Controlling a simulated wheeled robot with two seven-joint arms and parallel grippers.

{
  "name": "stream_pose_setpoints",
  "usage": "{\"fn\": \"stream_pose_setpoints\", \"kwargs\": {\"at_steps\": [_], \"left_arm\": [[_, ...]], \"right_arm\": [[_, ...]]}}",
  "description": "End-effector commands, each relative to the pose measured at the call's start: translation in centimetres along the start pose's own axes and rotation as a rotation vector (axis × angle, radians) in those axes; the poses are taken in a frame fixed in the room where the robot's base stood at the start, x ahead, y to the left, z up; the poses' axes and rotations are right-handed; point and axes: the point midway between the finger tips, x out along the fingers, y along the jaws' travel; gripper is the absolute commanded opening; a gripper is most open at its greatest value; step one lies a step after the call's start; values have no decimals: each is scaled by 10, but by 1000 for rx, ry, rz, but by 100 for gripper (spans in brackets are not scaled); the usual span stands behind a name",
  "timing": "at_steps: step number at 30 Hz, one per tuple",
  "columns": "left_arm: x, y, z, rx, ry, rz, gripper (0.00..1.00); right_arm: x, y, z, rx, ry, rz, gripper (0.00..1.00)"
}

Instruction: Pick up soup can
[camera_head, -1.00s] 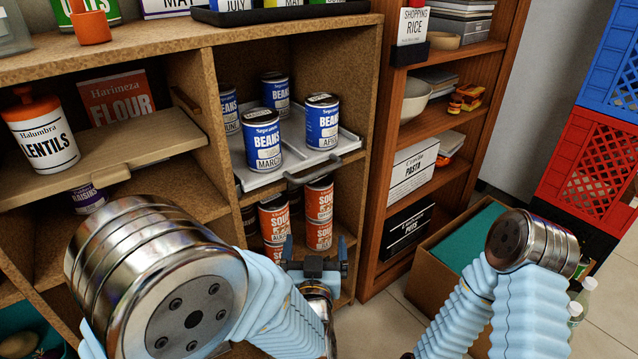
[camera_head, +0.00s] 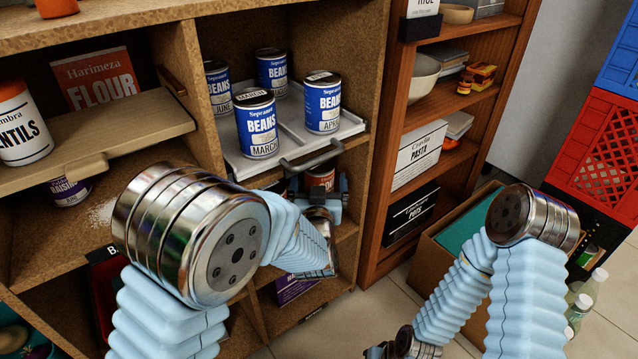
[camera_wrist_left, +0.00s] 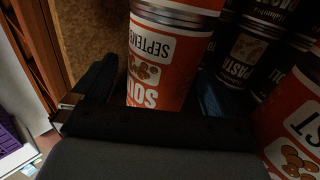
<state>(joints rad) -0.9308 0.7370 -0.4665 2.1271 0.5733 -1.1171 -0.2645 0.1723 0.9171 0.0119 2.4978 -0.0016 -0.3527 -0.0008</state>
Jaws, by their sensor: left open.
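A red-orange soup can (camera_head: 320,177) stands in the cubby below the tray of beans cans, mostly hidden by my left wrist. My left gripper (camera_head: 318,185) is open and reaches into this cubby. In the left wrist view, a soup can (camera_wrist_left: 163,60) with a SEPTEMBER label appears upside down between the two open fingers. The fingers lie on either side of it; contact cannot be told. Another soup can (camera_wrist_left: 300,125) is at the right edge of that view. My right gripper (camera_head: 380,350) is low at the bottom edge of the head view, partly cut off.
Blue beans cans (camera_head: 258,125) stand on a grey tray (camera_head: 290,150) directly above my left gripper. Black pasta containers (camera_wrist_left: 240,60) stand beside the held-between can. A wooden side wall (camera_head: 362,110) bounds the cubby. A cardboard box (camera_head: 455,250) is on the floor.

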Motion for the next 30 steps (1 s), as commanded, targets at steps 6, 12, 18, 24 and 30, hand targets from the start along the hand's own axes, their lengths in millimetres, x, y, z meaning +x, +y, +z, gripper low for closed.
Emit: {"fn": "stream_pose_setpoints", "kwargs": {"at_steps": [6, 12, 18, 24, 30], "left_arm": [[30, 0, 1, 0, 0, -1, 100], [33, 0, 0, 0, 0, 0, 100], [33, 0, 0, 0, 0, 0, 79], [33, 0, 0, 0, 0, 0, 48], [33, 0, -1, -1, 2, 0, 28]], "right_arm": [[3, 1, 0, 0, 1, 0, 43], [3, 1, 0, 0, 1, 0, 43], [3, 1, 0, 0, 1, 0, 43], [3, 1, 0, 0, 1, 0, 43], [3, 1, 0, 0, 1, 0, 43]]}}
